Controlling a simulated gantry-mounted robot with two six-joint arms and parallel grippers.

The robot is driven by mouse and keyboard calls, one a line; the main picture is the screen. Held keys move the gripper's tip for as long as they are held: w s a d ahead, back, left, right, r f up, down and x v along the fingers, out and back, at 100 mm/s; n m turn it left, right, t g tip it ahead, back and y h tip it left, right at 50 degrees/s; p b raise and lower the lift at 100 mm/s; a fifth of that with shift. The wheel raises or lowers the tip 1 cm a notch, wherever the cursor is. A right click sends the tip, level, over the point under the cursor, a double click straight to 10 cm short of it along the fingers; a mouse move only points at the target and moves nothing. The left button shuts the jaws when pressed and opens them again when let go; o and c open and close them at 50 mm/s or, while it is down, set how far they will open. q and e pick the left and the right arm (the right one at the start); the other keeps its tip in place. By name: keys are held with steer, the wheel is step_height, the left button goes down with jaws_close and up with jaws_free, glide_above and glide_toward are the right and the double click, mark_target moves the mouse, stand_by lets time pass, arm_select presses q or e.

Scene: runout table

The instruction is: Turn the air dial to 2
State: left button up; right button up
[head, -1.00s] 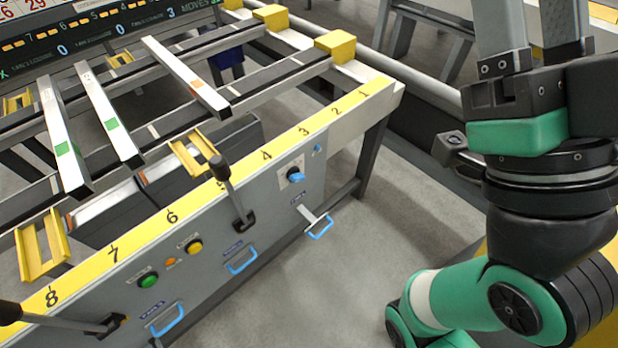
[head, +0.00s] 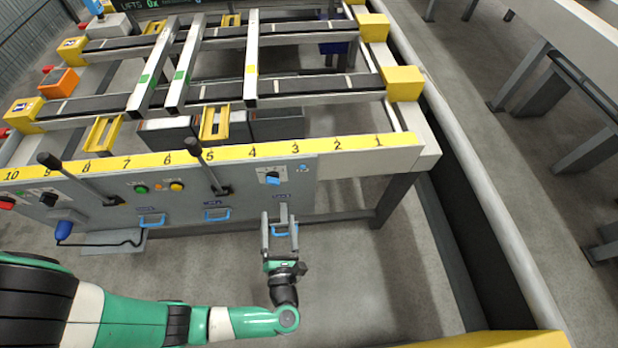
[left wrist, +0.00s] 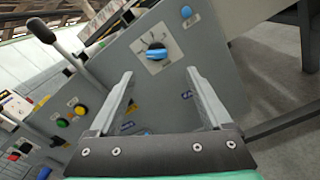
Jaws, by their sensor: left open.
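The air dial (head: 272,178) is a blue knob on a white plate at the right part of the grey front panel. It also shows in the left wrist view (left wrist: 156,53), with small marks around it too blurred to read, so I cannot tell its setting. My left gripper (head: 279,219) is open and empty, in front of the panel and below the dial in the head view. In the left wrist view the dial lies beyond the gap between its fingertips (left wrist: 159,73), apart from them. My right gripper is not in view.
A small blue button (head: 303,168) sits right of the dial. A blue pull handle (head: 217,214) and a black-knobbed lever (head: 207,165) are to the left. Green (head: 141,189) and yellow (head: 176,187) buttons are farther left. White bars (head: 251,60) lie across the table rails.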

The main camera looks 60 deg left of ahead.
mark_target(274, 183)
arm_select(q)
steer(key=x, duration=0.3)
steer(key=b+x, duration=0.1)
steer(key=x, duration=0.3)
steer(key=b+x, duration=0.1)
steer(key=x, duration=0.3)
steer(key=shift+s+a+r, duration=0.15)
steer(key=shift+s+a, duration=0.05)
steer(key=shift+a, duration=0.2)
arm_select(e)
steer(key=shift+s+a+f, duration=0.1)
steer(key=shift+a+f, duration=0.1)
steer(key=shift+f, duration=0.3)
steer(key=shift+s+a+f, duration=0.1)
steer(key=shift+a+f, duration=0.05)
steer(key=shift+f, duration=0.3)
arm_select(q)
jaws_close()
